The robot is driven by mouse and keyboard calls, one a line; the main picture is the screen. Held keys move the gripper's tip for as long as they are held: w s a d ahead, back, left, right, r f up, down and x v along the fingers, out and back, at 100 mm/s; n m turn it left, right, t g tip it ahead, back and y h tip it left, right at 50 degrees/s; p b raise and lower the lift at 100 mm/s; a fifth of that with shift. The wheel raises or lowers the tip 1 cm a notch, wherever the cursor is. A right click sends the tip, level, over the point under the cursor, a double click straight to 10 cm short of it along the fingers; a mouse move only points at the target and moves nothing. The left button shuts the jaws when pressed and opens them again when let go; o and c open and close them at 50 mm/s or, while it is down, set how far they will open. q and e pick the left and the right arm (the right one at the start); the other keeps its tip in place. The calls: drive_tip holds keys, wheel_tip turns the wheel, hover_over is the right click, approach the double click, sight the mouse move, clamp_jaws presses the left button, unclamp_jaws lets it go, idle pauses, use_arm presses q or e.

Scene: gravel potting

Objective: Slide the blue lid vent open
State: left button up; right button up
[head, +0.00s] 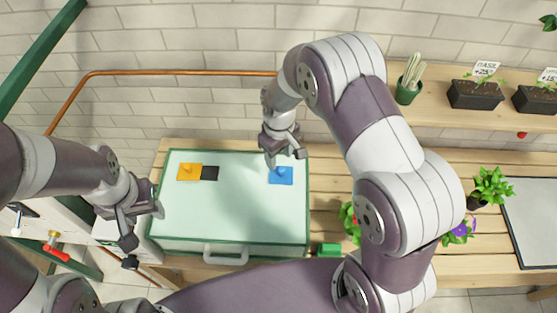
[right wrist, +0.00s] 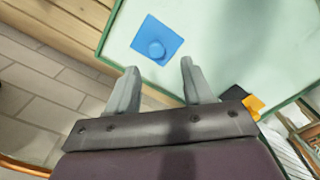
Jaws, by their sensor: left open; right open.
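The blue lid vent (head: 281,175) is a square slide with a round knob on the right part of a pale green lid (head: 235,212). It also shows in the right wrist view (right wrist: 157,40), with its knob facing up and no dark opening beside it. My right gripper (head: 285,159) is open and empty, close to the vent at its back edge in the head view. In the right wrist view the open fingers (right wrist: 160,75) point toward the vent, with the knob beyond the fingertips and not between them. My left gripper (head: 143,228) is open and empty at the lid's left front.
An orange vent slide (head: 189,172) sits at the lid's back left, with a black opening (head: 210,173) right of it. A handle (head: 226,255) is on the box front. A green block (head: 328,250) and flowering plants stand to the right. A copper pipe (head: 180,73) runs along the wall.

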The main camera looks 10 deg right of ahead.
sight(282, 169)
drive_tip(key=f, duration=0.2)
drive_tip(key=d+f+p, duration=0.1)
drive_tip(key=f, duration=0.1)
drive_tip(key=shift+s+d+f, duration=0.1)
drive_tip(key=shift+s+f, duration=0.05)
drive_tip(key=shift+f, duration=0.35)
drive_tip(key=shift+a+f, duration=0.15)
drive_tip(key=shift+a, duration=0.2)
drive_tip(key=shift+d, duration=0.15)
clamp_jaws()
drive_tip(key=a, duration=0.1)
drive_tip(key=w+a+b, duration=0.1)
drive_tip(key=a, duration=0.1)
drive_tip(key=a+b, duration=0.1)
drive_tip(key=a, duration=0.1)
drive_tip(key=shift+w+f, duration=0.1)
drive_tip(key=shift+w, duration=0.2)
drive_tip(key=shift+a, duration=0.4)
drive_tip(key=shift+d, duration=0.2)
drive_tip(key=shift+c, duration=0.9)
unclamp_jaws()
drive_tip(key=shift+a, duration=0.15)
drive_tip(key=shift+o, duration=0.9)
drive_tip(key=shift+w+a, duration=0.1)
drive_tip(key=shift+a, duration=0.1)
use_arm(q)
drive_tip(key=shift+s+d+f, duration=0.1)
drive_tip(key=shift+d+f, duration=0.1)
